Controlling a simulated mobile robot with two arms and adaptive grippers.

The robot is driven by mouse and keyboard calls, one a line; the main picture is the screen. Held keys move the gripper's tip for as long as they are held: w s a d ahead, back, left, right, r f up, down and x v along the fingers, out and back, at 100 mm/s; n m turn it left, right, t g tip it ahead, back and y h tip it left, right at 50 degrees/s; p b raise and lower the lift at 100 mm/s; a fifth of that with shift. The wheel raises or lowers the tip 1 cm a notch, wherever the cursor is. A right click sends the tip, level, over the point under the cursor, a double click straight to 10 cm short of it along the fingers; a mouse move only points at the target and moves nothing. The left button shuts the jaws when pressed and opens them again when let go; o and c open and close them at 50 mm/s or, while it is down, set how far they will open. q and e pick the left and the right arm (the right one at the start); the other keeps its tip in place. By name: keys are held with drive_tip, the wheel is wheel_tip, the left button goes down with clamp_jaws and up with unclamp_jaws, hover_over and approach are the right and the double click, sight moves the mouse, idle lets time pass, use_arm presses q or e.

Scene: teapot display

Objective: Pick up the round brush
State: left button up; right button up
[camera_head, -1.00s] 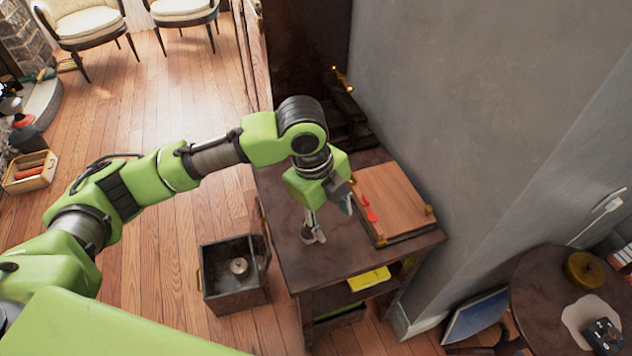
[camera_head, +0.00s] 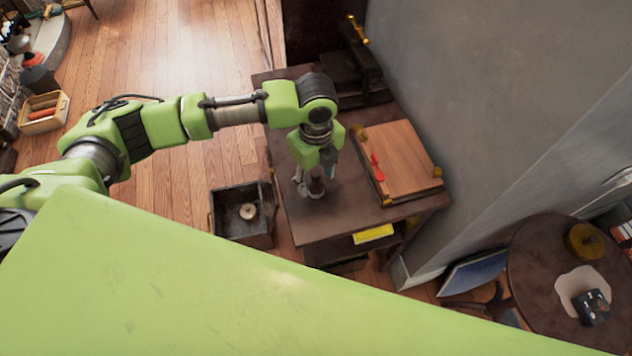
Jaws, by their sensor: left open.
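My left gripper (camera_head: 311,188) points down over the dark wooden side table (camera_head: 350,220), left of the wooden board. Its fingers are open, and I see nothing held between them. I cannot tell whether its fingertips touch the tabletop. I cannot surely make out the round brush. A small round pale thing (camera_head: 248,211) lies in the dark open box on the floor, and a round yellow-brown thing (camera_head: 585,241) sits on the round table. Either is too small to name surely. My right gripper is not in view.
The wooden board (camera_head: 400,158) with a red item (camera_head: 377,168) lies on the side table, near the grey wall. The dark box (camera_head: 238,237) stands left of the table. A yellow item (camera_head: 373,234) shows below the tabletop. The round table (camera_head: 530,262) is at right.

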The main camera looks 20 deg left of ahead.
sight(316, 184)
use_arm(q)
wheel_tip(316, 184, down, 3)
drive_tip(key=shift+w+f, duration=0.1)
drive_tip(key=shift+f, duration=0.05)
drive_tip(key=c, duration=1.2)
